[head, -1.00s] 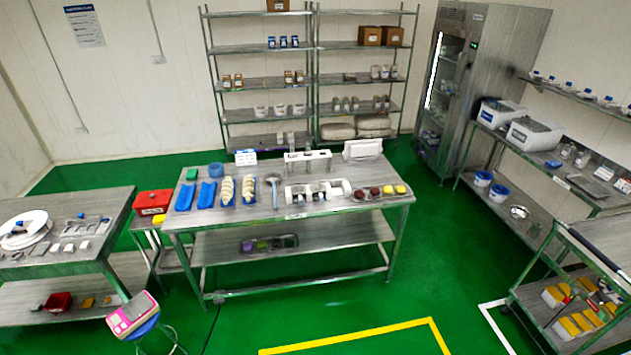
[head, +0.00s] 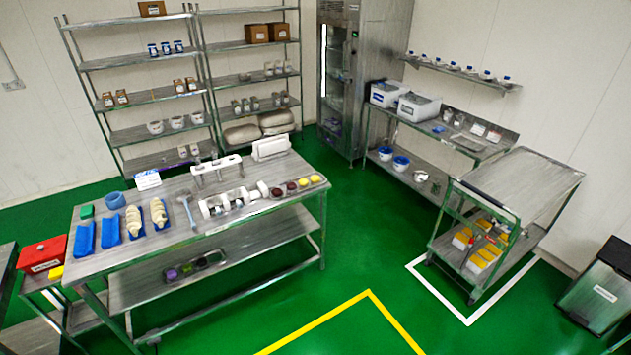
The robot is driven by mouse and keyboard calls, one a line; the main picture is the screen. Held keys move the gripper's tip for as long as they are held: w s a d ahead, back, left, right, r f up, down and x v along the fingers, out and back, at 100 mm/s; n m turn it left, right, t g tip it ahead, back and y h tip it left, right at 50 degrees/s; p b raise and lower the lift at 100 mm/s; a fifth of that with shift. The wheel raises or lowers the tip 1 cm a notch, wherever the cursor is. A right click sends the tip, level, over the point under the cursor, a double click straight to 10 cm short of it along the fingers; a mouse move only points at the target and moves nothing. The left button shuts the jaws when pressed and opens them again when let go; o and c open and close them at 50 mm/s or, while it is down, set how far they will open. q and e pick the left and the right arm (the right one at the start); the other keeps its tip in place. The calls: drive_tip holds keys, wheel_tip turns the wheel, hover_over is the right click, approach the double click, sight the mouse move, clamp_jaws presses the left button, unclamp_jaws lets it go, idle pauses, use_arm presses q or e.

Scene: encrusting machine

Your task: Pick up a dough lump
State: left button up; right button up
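Pale dough lumps lie in rows on two blue trays on the steel table (head: 110,262) at left. One row of dough lumps (head: 133,222) is on the left one of these trays (head: 138,237), the other row of dough lumps (head: 158,212) on the tray to its right. Neither of my grippers shows in the head view, and both are some distance out of frame.
Two blue trays without pale lumps (head: 85,238) (head: 113,231) stand left of the dough. A ladle (head: 188,210), white fittings and dark and yellow lumps (head: 303,183) lie to the right. A steel cart (head: 520,190) stands at right. Green floor in front is open.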

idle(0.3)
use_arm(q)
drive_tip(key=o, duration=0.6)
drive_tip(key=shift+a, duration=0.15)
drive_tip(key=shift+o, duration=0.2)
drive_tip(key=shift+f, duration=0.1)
